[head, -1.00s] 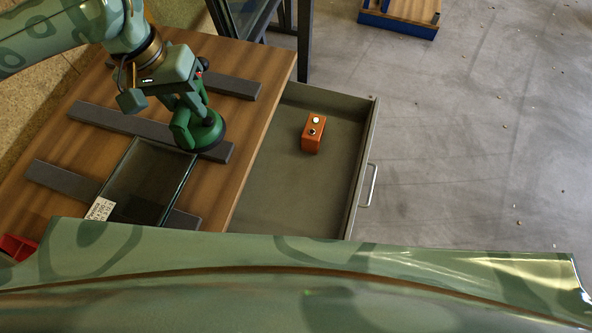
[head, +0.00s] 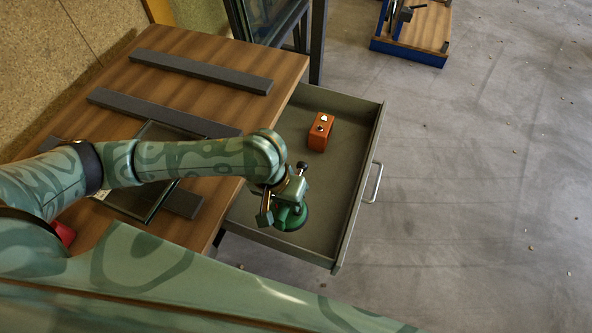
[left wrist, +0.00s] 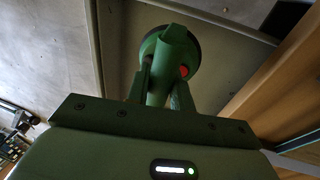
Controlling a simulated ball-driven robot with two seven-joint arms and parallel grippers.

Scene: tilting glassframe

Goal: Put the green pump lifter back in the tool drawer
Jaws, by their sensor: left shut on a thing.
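The green pump lifter (head: 291,216) is over the near part of the open tool drawer (head: 352,212). My left gripper (head: 287,199) is shut on its handle. In the left wrist view my two fingers (left wrist: 159,92) close on both sides of the green pump lifter (left wrist: 168,50), with its dark round cup beyond. I cannot tell whether the cup touches the drawer floor. The drawer is pulled out from under the wooden table. My right gripper does not show.
An orange box (head: 320,132) with a knob stands in the far part of the drawer. A glass pane (head: 150,205) lies on dark bars on the wooden table (head: 205,45), partly behind my left arm. A blue-edged wooden platform (head: 418,38) stands on the floor at the back.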

